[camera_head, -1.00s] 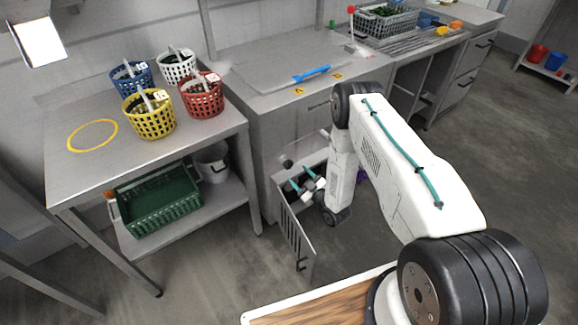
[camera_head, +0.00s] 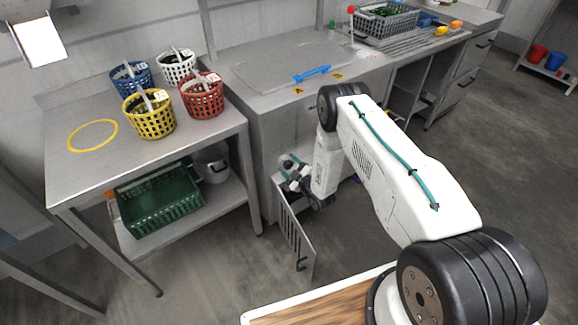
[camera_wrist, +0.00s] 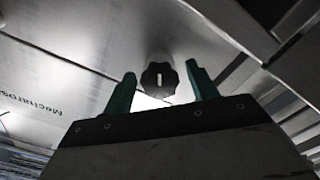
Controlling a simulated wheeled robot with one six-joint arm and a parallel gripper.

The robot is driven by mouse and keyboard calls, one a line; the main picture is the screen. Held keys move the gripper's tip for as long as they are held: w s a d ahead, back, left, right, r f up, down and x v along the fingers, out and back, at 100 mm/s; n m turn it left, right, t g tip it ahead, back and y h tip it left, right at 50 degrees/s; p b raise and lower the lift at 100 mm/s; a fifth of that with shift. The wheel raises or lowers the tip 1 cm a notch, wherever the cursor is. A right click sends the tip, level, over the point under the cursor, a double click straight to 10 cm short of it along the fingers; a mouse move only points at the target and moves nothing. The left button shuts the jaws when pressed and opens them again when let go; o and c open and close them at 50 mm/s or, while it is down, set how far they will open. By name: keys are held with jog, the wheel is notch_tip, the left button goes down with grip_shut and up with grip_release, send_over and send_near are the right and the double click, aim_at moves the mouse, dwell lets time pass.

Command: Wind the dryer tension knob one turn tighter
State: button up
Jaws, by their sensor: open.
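The dryer tension knob (camera_wrist: 159,80) is a dark, lobed knob with a short white mark, upright in the wrist view. It sits on a pale metal surface. My gripper (camera_wrist: 160,69) is open, with one green finger on each side of the knob in this view. The knob appears level with or just beyond the fingertips; I cannot tell whether they touch it. In the head view my gripper (camera_head: 293,172) is low by the steel cabinet, above the open door, and the knob there is too small to make out surely.
An open slotted door (camera_head: 293,240) stands out below my gripper. A steel table (camera_head: 75,175) at left holds several coloured baskets, with a green crate (camera_head: 160,203) on its lower shelf. The steel counter (camera_head: 250,90) rises behind my arm. Floor at right is clear.

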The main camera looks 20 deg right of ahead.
jog(key=c, duration=1)
jog(key=shift+m, duration=0.3)
